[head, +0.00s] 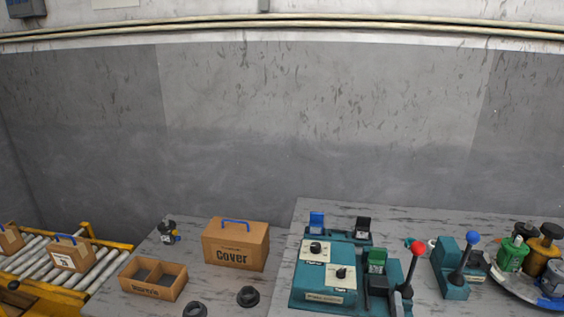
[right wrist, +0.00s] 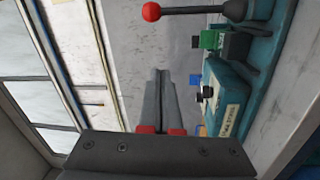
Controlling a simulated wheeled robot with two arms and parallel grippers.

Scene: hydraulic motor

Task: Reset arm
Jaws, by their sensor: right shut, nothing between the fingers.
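My right gripper (right wrist: 159,74) shows in the right wrist view, with its two grey fingers closed together and nothing between them. It is in the air, with the teal machine to its right in that view. The teal machine (head: 312,288) stands on the right table in the head view. It has black knobs, a green block (head: 376,259) and a lever with a red ball (head: 418,247). The same red ball (right wrist: 151,12) is at the top of the right wrist view.
A cover box (head: 235,245), an open divided box (head: 153,279) and black rings (head: 248,296) are on the left table. A roller conveyor (head: 40,262) with boxes is at far left. A blue-ball lever (head: 473,238) and green and orange parts (head: 512,254) stand at right.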

